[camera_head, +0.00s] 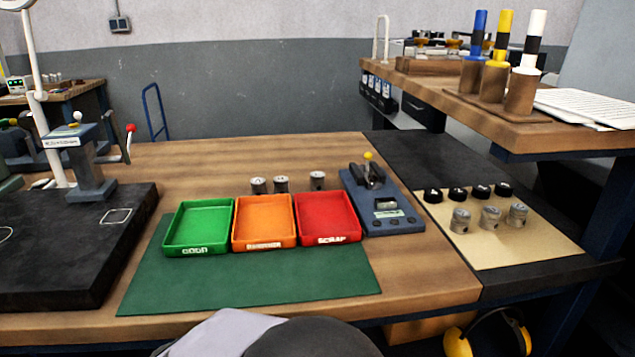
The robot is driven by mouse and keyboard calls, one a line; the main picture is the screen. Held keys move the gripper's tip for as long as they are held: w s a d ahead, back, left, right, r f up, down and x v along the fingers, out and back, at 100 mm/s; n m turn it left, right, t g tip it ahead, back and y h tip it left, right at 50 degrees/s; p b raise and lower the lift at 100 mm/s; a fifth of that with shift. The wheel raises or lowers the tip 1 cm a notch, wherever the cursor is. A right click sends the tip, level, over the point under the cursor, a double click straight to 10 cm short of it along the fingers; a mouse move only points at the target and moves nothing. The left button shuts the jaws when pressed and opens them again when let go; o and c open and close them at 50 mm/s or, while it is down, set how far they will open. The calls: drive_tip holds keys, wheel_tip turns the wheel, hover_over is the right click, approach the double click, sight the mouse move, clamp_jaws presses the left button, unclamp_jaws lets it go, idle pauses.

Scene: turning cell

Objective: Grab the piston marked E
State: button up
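Three metal pistons stand on the wooden bench behind the trays: a left one (259,186), a middle one (281,185) and a right one (317,181). Three more pistons stand on the beige mat (510,250) at the right: a left one (460,221), a middle one (490,217) and a right one (518,215). Marks on their tops are too small to read, so I cannot tell which is E. My gripper is not in view.
Green (198,245), orange (264,240) and red (331,234) trays sit on a green mat (250,286). A blue gauge (394,222) stands right of them. Several black round pieces (457,194) line the beige mat's back. A black plate and press stand left; a raised shelf (575,132) overhangs back right.

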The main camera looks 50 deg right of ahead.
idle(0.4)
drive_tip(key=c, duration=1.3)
